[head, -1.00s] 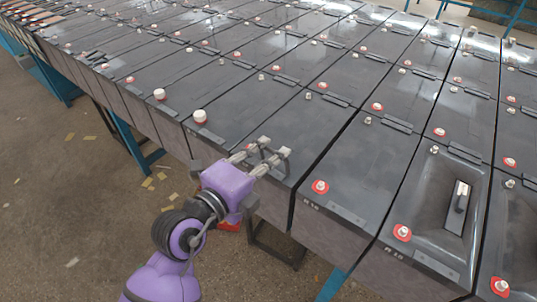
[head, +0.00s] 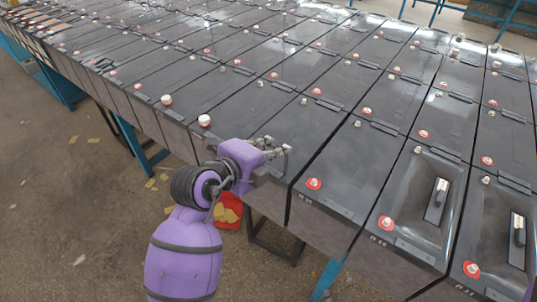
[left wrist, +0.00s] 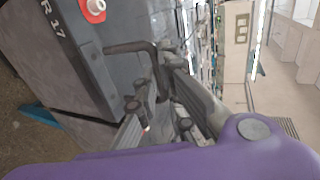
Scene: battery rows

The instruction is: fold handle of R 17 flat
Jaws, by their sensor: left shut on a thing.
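Battery R 17 (head: 300,130) is a black block in the row, and its printed label shows in the left wrist view (left wrist: 52,22). My left gripper (head: 279,150) is over its near end, pointing right in the head view. In the left wrist view, the R 17 handle (left wrist: 128,47) is a dark bent bar that stands out from the lid. My left gripper's fingers (left wrist: 152,82) are shut on it. In the head view the gripper hides this handle. R 17's red-ringed terminal (left wrist: 93,8) shows in the left wrist view. My right gripper is not in view.
Neighbouring batteries stand tightly side by side. Two to the right have handles (head: 436,200) in recessed lids. Red-ringed terminals (head: 314,184) stick up along the near edge. The floor at left is open.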

